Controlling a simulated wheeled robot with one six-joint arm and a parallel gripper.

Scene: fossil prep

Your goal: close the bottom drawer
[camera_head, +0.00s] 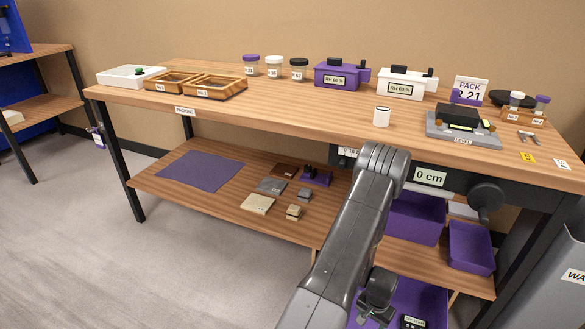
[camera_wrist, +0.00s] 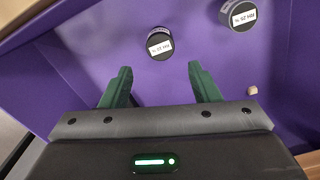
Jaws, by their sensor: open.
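A purple open drawer (camera_head: 428,298) shows low at the bottom of the head view, partly hidden behind my arm; I take it for the bottom drawer. Its purple inside (camera_wrist: 205,45) fills most of the wrist view. Two dark round items with white labels lie in it, a left one (camera_wrist: 159,43) and a right one (camera_wrist: 240,17). My gripper (camera_wrist: 160,82) is open and empty, its two green fingers apart over the drawer's inside. In the head view my gripper's fingers are hidden, and the drawer's front and handle cannot be made out.
Purple bins (camera_head: 415,219) and (camera_head: 470,248) sit beneath the workbench at right. A dark round knob (camera_head: 486,197) sticks out beside the "0 cm" label (camera_head: 430,176). The bench top (camera_head: 300,100) carries jars and trays. A grey bin (camera_head: 550,255) stands far right. Floor at left is clear.

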